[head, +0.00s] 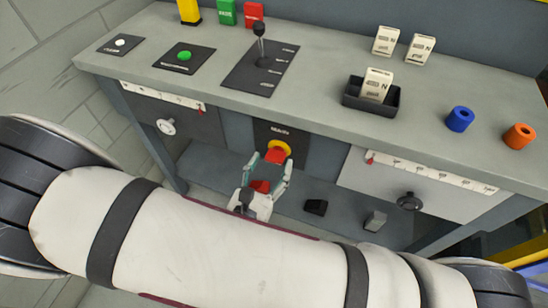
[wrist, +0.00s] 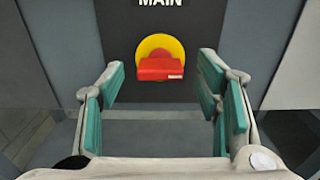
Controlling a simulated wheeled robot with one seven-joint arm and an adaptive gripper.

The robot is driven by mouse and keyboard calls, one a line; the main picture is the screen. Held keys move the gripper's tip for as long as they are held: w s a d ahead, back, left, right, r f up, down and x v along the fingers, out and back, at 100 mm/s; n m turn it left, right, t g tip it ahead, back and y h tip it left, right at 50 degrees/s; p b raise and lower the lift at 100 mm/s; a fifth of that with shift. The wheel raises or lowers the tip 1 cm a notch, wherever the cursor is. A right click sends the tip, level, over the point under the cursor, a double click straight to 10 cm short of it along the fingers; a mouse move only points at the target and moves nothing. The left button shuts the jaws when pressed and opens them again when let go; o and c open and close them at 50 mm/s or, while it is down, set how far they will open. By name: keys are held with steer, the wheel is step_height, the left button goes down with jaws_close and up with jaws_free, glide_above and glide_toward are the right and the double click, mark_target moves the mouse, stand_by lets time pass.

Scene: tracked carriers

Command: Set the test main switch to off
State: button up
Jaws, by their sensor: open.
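The main switch (wrist: 160,67) is a red handle bar on a round yellow plate (wrist: 159,44), set on a dark panel under the word MAIN. In the wrist view the red bar lies horizontal. The switch also shows in the head view, where its red handle (head: 275,156) is at the front of the bench, just beyond my gripper. My gripper (wrist: 162,95) is open, with its teal finger pads on either side of the switch and clear space between them and the red handle. In the head view my gripper (head: 267,173) points at the panel.
The workbench (head: 330,133) overhangs the panel. On it are a lever (head: 260,45), a green button (head: 184,56), a black tray (head: 355,100) with a white block, and blue (head: 460,119) and orange (head: 519,136) rings. Drawers flank the panel; a black knob (head: 410,201) sticks out on the right.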

mark_target(276, 157)
steer(key=shift+x, duration=1.4)
steer(key=shift+c, duration=0.3)
steer(key=c, duration=1.1)
